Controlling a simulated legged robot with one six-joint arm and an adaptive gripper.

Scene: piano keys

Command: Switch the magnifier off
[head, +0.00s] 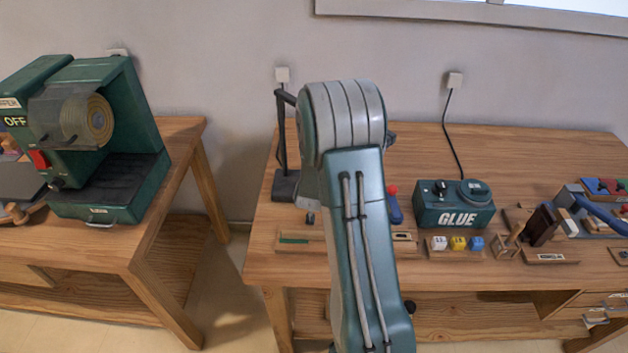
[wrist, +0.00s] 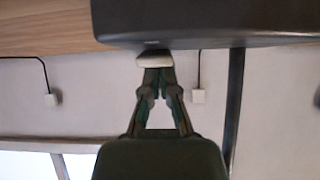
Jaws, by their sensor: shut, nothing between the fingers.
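The magnifier stands at the left of the right-hand table, with a dark base (head: 286,186) and a thin dark post (head: 282,130). Its upper part runs behind my arm, so its lens is hidden in the head view. In the wrist view, which is upside down, a large dark body (wrist: 200,22) fills the top and a dark post (wrist: 235,105) rises from it; they look like the magnifier's base and post. My gripper (wrist: 157,68) is shut and empty, its tips close to that body's edge. A pale rounded piece (wrist: 154,59) is at the tips; I cannot tell whether it is a switch.
A green glue box (head: 453,207) and several small dice (head: 459,243) are right of my arm. A green machine marked OFF (head: 100,140) stands on the left table. Wall sockets (head: 283,74) with cords are behind. Bare tabletop (head: 540,155) lies at the back right.

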